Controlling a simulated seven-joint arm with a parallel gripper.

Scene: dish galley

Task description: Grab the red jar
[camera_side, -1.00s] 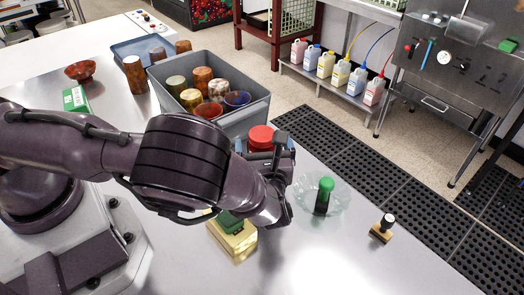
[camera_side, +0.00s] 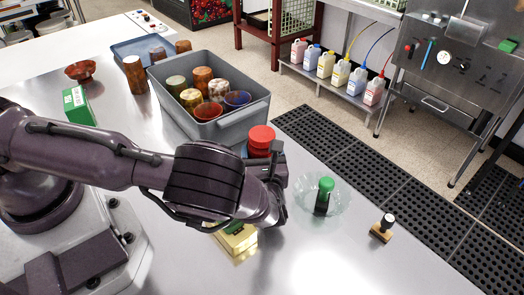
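The red jar (camera_side: 261,139) stands behind the end of my arm near the middle of the picture. Its red lid and upper part show; its lower part is hidden by my arm. My gripper (camera_side: 277,160) is right at the jar, with a dark finger part beside the jar's right side. The fingertips are mostly hidden, so I cannot tell whether they touch the jar or how far they are apart.
A grey bin (camera_side: 240,122) with cups and bowls stands behind the jar. A glass bowl (camera_side: 335,200) with a green-handled stamp (camera_side: 326,190) is to the right, with another stamp (camera_side: 382,228) beyond. A yellow block (camera_side: 238,240) lies in front, partly under my arm.

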